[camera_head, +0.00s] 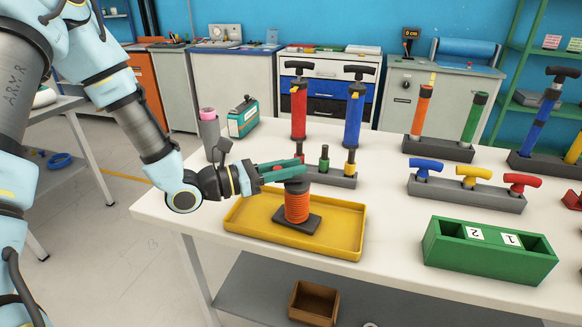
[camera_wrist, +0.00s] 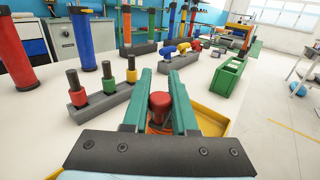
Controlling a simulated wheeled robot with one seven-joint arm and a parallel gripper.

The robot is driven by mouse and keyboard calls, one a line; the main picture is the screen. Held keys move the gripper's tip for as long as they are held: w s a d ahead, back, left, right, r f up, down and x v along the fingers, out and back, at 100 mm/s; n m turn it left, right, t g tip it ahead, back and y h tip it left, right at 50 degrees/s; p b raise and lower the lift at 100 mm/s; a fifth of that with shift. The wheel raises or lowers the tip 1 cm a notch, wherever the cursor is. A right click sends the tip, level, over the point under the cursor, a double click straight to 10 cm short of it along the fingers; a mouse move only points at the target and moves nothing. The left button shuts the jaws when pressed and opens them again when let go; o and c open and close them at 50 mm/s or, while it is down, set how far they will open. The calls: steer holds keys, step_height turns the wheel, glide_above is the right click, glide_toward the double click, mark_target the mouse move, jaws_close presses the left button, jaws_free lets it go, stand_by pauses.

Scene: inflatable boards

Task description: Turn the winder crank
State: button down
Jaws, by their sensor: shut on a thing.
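The winder (camera_head: 297,203) is an orange coil on a dark base with a dark top, standing in a yellow tray (camera_head: 346,250). My gripper (camera_head: 296,168) reaches in from the left at the winder's top, its green fingers lying nearly level. In the wrist view my gripper (camera_wrist: 160,80) has its two fingers on either side of the red crank knob (camera_wrist: 160,103) and is shut on it. The orange coil (camera_wrist: 158,130) shows only slightly below the knob. The crank arm is mostly hidden by the fingers.
A grey rack (camera_head: 340,178) with red, green and yellow pegs stands close behind the winder. Red (camera_head: 298,110) and blue (camera_head: 354,115) pumps stand farther back. A green box (camera_head: 488,262) with two slots is at the right. White table surface lies clear between tray and box.

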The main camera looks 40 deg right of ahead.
steer(key=shift+m+g, duration=0.3)
steer(key=shift+g, duration=0.1)
steer(key=m+g, duration=0.1)
steer(key=m+g+y, duration=0.1)
steer(key=shift+w+d+g+y, duration=0.1)
steer(key=shift+d+g+y, duration=0.1)
steer(key=shift+g+y, duration=0.1)
steer(key=shift+d+m+g+y, duration=0.15)
steer(key=shift+m+g+y, duration=0.6)
steer(key=shift+g, duration=0.2)
steer(key=shift+d+m+g+y, duration=0.1)
steer(key=shift+m+g+y, duration=0.6)
steer(key=shift+g, duration=0.25)
steer(key=shift+y, duration=0.25)
steer(key=c, duration=0.7)
jaws_free()
step_height(320, 180, up, 10)
steer(key=shift+r+b, duration=0.1)
steer(key=shift+b, duration=0.75)
